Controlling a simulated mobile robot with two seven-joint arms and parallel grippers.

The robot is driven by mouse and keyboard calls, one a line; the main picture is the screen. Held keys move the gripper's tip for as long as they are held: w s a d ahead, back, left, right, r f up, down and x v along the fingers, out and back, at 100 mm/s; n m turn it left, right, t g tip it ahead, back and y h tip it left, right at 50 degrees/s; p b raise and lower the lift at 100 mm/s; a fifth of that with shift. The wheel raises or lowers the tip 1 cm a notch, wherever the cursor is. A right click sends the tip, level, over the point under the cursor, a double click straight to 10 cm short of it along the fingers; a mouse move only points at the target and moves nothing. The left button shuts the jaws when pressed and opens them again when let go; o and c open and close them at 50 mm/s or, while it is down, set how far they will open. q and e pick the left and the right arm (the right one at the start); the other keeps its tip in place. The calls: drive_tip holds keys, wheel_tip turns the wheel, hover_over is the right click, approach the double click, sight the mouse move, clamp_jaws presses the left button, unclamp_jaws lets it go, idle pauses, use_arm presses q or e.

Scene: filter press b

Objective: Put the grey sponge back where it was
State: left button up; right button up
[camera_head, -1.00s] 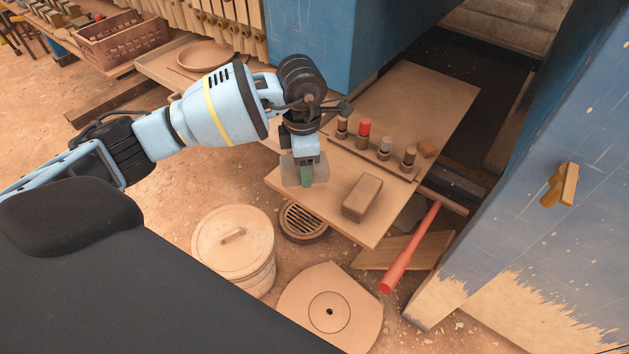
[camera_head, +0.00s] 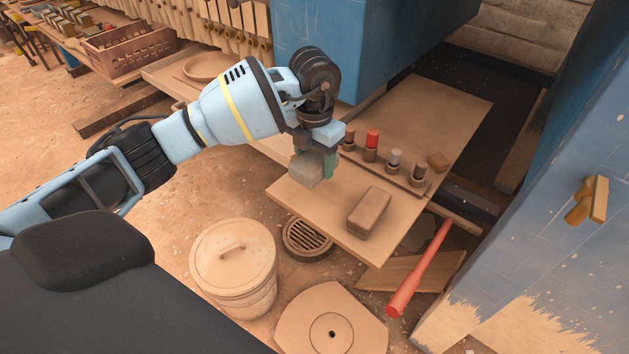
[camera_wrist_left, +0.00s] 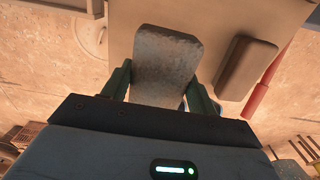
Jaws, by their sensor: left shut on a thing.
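The grey sponge (camera_head: 306,170) is held in my left gripper (camera_head: 315,160), over the near left part of the wooden board (camera_head: 330,222). In the left wrist view the sponge (camera_wrist_left: 166,58) sits between the two green fingers, its speckled grey face showing. I cannot tell exactly how high it is above the board. A brown block (camera_head: 369,212) lies on the board to the right of the sponge, apart from it. My right gripper is not in view.
A rack with several small cylinders, one red-topped (camera_head: 371,144), stands behind the brown block. A red-handled tool (camera_head: 420,270) leans at the board's right. A lidded bucket (camera_head: 232,262) and a floor drain (camera_head: 307,238) are below. The blue press (camera_head: 372,45) rises behind.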

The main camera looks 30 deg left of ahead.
sight(314, 191)
use_arm(q)
drive_tip(key=shift+f, duration=2.95)
drive_tip(key=shift+f, duration=0.15)
drive_tip(key=o, duration=1)
wheel_tip(314, 191, up, 12)
drive_tip(key=shift+r, duration=0.2)
